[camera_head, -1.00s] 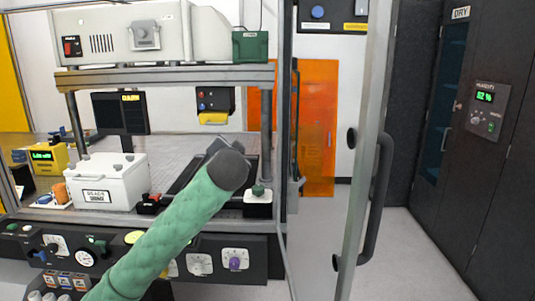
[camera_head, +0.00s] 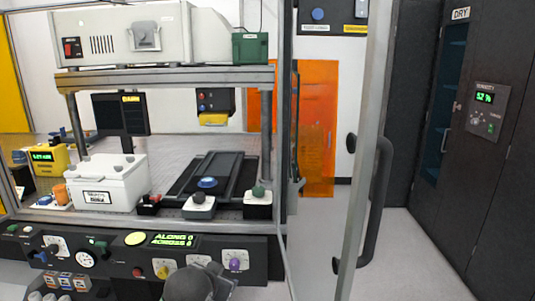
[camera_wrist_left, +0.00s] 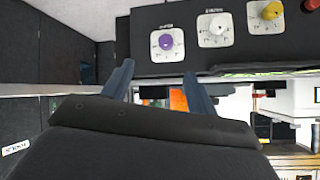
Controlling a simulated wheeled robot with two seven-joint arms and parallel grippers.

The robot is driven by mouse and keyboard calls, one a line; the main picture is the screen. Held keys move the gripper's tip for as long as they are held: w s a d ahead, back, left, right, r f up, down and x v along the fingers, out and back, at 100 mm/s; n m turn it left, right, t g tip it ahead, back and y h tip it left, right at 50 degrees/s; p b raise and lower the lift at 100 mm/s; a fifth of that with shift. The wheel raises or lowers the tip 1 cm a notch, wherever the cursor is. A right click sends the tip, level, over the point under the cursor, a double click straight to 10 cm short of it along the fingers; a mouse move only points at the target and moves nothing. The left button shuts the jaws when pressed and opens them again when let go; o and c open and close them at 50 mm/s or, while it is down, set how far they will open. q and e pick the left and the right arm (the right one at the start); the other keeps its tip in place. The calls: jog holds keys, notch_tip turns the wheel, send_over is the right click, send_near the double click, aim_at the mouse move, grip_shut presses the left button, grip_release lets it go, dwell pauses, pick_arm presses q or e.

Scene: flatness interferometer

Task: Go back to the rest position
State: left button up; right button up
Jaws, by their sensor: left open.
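My left gripper (camera_head: 216,274) is low at the bottom edge of the head view, in front of the bench's control panel (camera_head: 262,258). In the left wrist view its two blue-grey fingers (camera_wrist_left: 158,82) stand apart with nothing between them. The panel's purple knob (camera_wrist_left: 166,41), white knob (camera_wrist_left: 217,24) and yellow knob (camera_wrist_left: 271,11) show upside down beyond the fingertips, and the fingers look clear of them. Most of my left arm is below the head view. My right gripper is in neither view.
Above the panel are a white box (camera_head: 108,183), a dark rail stage (camera_head: 215,170) and a shelf (camera_head: 170,76) bearing an instrument. An open framed door with a dark handle (camera_head: 377,200) stands right of the bench. Grey floor (camera_head: 420,255) is clear beyond it.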

pick_arm(q)
jog(key=s+a+f+n+g, duration=0.1)
jog(key=s+f+g, duration=0.3)
jog(key=s+f, duration=1)
jog(key=s+f+n+g, duration=0.1)
jog(key=s+f+g, duration=0.2)
jog(key=s+f, duration=1.1)
jog(key=s, duration=0.4)
jog(key=shift+s+a+f+n+g+p, duration=0.15)
jog(key=shift+s+a+n+g+p, duration=0.15)
jog(key=shift+a+n+g, duration=0.1)
